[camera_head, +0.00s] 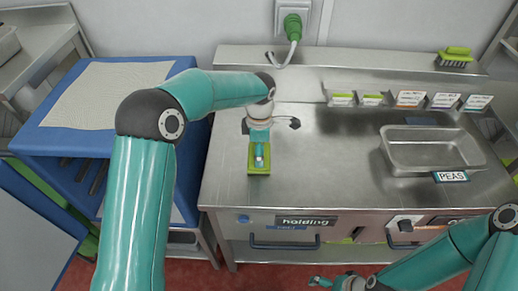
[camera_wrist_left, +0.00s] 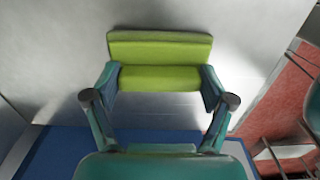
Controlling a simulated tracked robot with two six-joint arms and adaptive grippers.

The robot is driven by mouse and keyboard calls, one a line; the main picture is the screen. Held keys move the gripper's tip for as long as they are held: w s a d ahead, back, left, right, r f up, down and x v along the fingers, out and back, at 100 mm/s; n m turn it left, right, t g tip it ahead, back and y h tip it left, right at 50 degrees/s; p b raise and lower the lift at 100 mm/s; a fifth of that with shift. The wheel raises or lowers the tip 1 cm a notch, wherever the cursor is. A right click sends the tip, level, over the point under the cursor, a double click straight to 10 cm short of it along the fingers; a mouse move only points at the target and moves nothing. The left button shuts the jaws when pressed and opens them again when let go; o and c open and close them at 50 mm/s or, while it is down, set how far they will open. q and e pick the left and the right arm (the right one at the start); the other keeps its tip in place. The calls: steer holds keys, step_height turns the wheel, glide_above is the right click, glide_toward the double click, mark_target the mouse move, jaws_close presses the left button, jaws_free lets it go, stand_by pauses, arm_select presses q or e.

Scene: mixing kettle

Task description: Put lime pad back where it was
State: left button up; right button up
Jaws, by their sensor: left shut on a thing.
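The lime pad (camera_head: 259,168) is at the front left part of the steel counter. My left gripper (camera_head: 259,157) is over it, pointing down. In the left wrist view the pad (camera_wrist_left: 159,78) lies between the two fingers of the left gripper (camera_wrist_left: 159,92), which are shut on its sides. Whether the pad touches the counter is hard to tell. My right gripper (camera_head: 335,283) is low at the bottom edge, in front of the counter, partly cut off; its finger opening is unclear.
A steel pan (camera_head: 432,150) with a "PEAS" label (camera_head: 451,176) stands at the counter's right. Several small labelled holders (camera_head: 410,99) line the back. A green brush (camera_head: 455,57) sits on the back ledge. A blue cart (camera_head: 65,143) with a pale mat stands left. The counter's middle is clear.

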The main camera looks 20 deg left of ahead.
arm_select(q)
steer(key=o, duration=1.4)
steer(key=shift+c, duration=0.2)
step_height(320, 180, up, 12)
